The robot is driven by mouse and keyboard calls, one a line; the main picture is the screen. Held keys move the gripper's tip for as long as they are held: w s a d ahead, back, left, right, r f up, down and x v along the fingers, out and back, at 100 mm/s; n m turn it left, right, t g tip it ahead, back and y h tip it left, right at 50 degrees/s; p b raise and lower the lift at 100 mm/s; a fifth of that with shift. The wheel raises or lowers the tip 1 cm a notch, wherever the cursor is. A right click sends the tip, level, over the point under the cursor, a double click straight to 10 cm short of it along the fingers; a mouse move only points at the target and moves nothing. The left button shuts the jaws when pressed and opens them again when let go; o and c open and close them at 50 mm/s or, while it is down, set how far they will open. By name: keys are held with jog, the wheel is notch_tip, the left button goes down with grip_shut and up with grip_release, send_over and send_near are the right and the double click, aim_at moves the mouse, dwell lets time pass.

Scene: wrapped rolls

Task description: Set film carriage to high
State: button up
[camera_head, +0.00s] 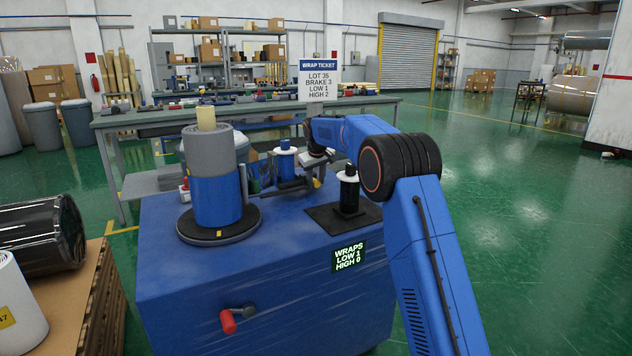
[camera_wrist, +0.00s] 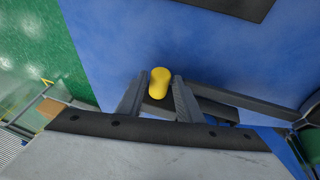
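The upright mast (camera_head: 243,185) stands beside the turntable (camera_head: 219,224). A grey arm reaches right from near it, past a blue film roll (camera_head: 285,160) with white discs. I cannot clearly make out the carriage's height. A yellow knob (camera_head: 317,183) shows just under my gripper (camera_head: 315,172) in the head view. In the wrist view the yellow knob (camera_wrist: 160,83) lies between the two fingertips of my gripper (camera_wrist: 160,88), by a dark grey bar (camera_wrist: 240,102). The fingers are apart around the knob; whether they press on it is unclear.
A wrapped roll (camera_head: 216,200) stands on the turntable. A black spool (camera_head: 348,192) stands on a dark plate at the right. The counter (camera_head: 348,256) reads low 1, high 0. The ticket (camera_head: 319,80) reads low 1, high 2. A red-handled lever (camera_head: 229,320) is on the front.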

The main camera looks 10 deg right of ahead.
grip_shut()
notch_tip(320, 180, up, 12)
jog(key=shift+f, duration=0.2)
grip_release()
jog(key=shift+r, duration=0.15)
jog(key=shift+f, duration=0.2)
jog(key=v, duration=1.7)
jog(key=shift+r, duration=0.15)
jog(key=shift+s, duration=0.1)
